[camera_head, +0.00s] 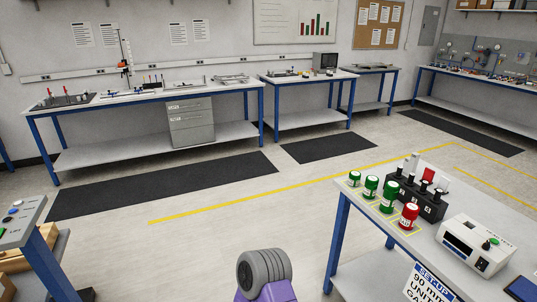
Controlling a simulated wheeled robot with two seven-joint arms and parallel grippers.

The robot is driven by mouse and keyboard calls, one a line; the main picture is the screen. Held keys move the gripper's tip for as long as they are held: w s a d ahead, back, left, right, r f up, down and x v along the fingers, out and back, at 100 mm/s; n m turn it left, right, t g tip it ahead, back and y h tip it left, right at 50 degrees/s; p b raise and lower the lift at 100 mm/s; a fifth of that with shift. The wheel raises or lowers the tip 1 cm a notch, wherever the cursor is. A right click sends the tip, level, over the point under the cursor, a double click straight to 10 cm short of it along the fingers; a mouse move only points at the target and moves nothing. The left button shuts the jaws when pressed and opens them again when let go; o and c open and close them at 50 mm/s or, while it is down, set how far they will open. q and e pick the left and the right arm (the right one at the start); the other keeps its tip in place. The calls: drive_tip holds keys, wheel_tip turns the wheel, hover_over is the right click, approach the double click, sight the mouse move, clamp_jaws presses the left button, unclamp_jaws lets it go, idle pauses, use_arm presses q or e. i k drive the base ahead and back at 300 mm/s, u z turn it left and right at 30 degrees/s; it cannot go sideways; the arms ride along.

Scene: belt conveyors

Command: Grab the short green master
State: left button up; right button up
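Three green cylindrical masters with white labels stand in a line near the left edge of the table at the right. The far one (354,178) looks the smallest. The middle one (371,187) and the near one (389,196) look larger. Distance makes it hard to compare their true heights. Each stands on or beside a yellow-outlined spot. A red master (409,216) with a white label stands nearest in the same line. Neither of my grippers shows in the view.
The table (398,235) also bears a black block with several black-topped pieces (422,197) beside the masters and a white instrument (475,246). A sloped control panel (22,220) stands at the left. The floor between is clear. Workbenches line the back wall.

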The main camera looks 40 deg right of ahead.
sight(355, 176)
drive_tip(key=z, duration=0.25)
drive_tip(key=i, duration=1.95)
drive_tip(key=z, duration=1.9)
drive_tip(key=i, duration=0.9)
drive_tip(key=z, duration=0.85)
